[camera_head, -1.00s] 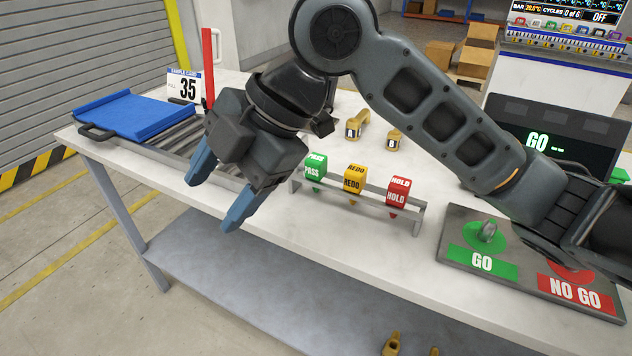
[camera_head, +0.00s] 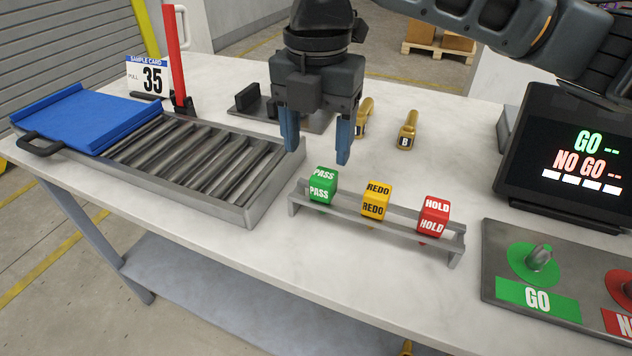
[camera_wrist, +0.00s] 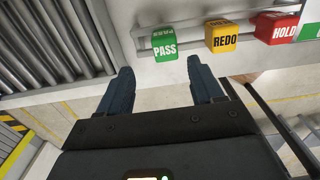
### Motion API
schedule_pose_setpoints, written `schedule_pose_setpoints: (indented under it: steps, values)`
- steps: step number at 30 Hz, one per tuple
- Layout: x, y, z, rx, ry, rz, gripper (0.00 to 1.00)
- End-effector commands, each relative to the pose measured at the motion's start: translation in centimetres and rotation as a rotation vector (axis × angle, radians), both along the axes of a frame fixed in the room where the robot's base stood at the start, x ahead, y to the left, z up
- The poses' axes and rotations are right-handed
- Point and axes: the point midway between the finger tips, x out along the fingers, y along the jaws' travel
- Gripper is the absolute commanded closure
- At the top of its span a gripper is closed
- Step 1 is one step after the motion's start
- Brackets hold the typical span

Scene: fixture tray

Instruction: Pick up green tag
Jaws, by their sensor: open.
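The green tag (camera_head: 322,185), marked PASS, sits at the left end of a small metal rack (camera_head: 345,209). A yellow REDO tag (camera_head: 376,199) and a red HOLD tag (camera_head: 433,217) sit to its right on the same rack. My gripper (camera_head: 317,160) is open and empty, pointing down above and a little behind the green tag. In the wrist view the green tag (camera_wrist: 164,44) lies ahead of the gap between my two blue fingers (camera_wrist: 160,80), apart from both.
A roller tray (camera_head: 262,198) with a blue board (camera_head: 95,115) on it lies to the left. A red post (camera_head: 174,58) and a sample card (camera_head: 148,76) stand behind. Gold pieces (camera_head: 407,131) stand behind the rack; a GO/NO GO plate (camera_head: 500,262) and screen (camera_head: 570,160) are at right.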

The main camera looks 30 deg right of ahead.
Motion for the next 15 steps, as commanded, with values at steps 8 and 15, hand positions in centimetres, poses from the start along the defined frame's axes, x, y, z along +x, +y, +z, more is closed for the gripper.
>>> schedule_pose_setpoints:
  steps: [8,15]
  values:
    - [-0.2,-0.4,-2.9,0.000,0.001,-0.001,0.34]
    - [-0.3,-1.0,-6.2,0.002,0.001,0.001,0.34]
